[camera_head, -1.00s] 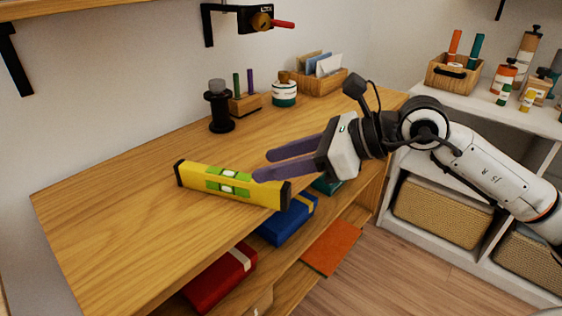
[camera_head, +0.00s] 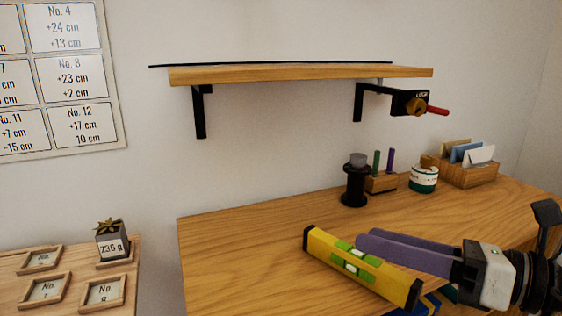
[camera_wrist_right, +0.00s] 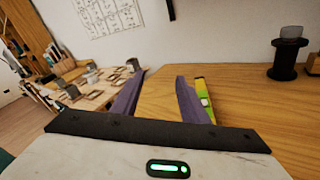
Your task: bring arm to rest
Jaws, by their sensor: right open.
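My right gripper (camera_head: 366,239) comes in from the right in the head view, low over the wooden workbench (camera_head: 260,235). The level also shows there (camera_wrist_right: 202,90), just outside the right finger. I cannot tell whether gripper and level touch. My left gripper is in neither view.
A wall shelf (camera_head: 290,74) with a red-handled clamp (camera_head: 412,103) hangs above. A black spool stand (camera_head: 355,185), a pen block (camera_head: 381,183), a jar (camera_head: 423,179) and a card box (camera_head: 470,174) line the bench's back. A side table (camera_head: 70,268) holds small frames. The bench's left part is bare.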

